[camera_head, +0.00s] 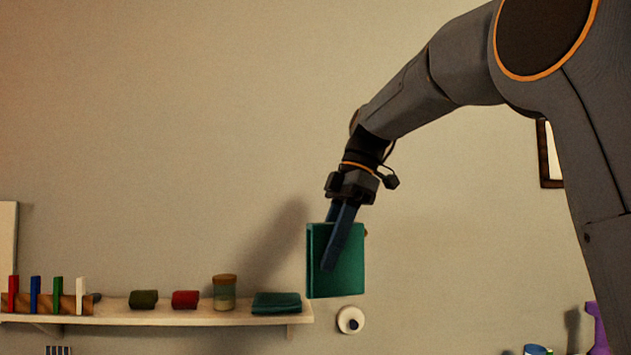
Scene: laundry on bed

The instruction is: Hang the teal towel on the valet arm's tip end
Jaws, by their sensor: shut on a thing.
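The teal towel (348,275) hangs as a flat, upright, roughly square panel near the middle of the head view. My gripper (338,250) points down and is shut on the towel's upper part, with its dark blue fingers in front of the cloth. The towel appears to be in the air, to the right of the wall shelf's end. A small brownish knob (366,233) shows just past the towel's right edge. I cannot tell whether it is the valet arm's tip; no valet arm can be clearly made out, and the towel may hide part of it.
A wall shelf (180,318) at lower left holds a folded dark teal cloth (276,304), a jar (224,292), red (185,299) and green (143,299) rolls, and several coloured upright pieces. A round white wall fitting (350,320) sits below the towel. A purple object (598,328) stands at lower right.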

